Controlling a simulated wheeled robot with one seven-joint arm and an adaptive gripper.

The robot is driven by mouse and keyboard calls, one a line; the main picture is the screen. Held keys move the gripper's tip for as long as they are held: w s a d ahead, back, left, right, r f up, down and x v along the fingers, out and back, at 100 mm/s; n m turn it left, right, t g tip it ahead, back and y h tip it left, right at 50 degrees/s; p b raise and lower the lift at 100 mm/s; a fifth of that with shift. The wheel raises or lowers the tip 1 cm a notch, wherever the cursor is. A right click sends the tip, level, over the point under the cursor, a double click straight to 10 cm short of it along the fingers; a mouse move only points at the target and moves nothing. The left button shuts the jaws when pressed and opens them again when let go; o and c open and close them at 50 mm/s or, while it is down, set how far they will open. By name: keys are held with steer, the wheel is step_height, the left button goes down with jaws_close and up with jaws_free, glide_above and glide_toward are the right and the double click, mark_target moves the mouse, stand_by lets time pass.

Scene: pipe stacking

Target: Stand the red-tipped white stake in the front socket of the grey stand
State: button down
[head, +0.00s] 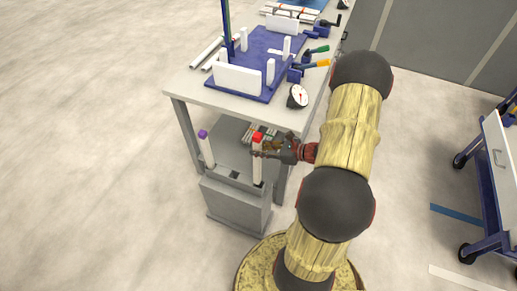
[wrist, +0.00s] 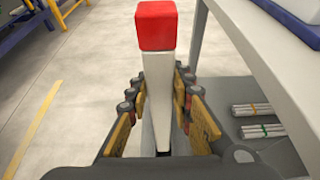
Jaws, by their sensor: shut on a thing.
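The white stake with the red tip (head: 257,164) is upright over the near right part of the grey stand (head: 238,205). Its lower end meets a dark spot at the stand's top; I cannot tell whether it is inside a socket or just above it. My gripper (head: 265,150) is shut on the stake's upper part, reaching in from the right. In the wrist view the red tip (wrist: 156,25) rises above my two fingers (wrist: 158,90), and the stake's foot is mostly hidden. A purple-tipped white stake (head: 206,150) stands at the stand's left. An empty dark socket (head: 235,174) shows between them.
A workbench (head: 188,88) stands behind the stand, its leg close by on the right. Its top carries a blue fixture board (head: 254,62) and a dial gauge (head: 298,96). Bundled rods (wrist: 262,130) lie on its lower shelf. The floor left is clear.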

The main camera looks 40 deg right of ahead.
mark_target(259, 162)
steer(key=shift+f+b, duration=2.8)
steer(key=shift+f, duration=1.6)
steer(key=c, duration=1.5)
jaws_free()
steer(key=v, duration=1.2)
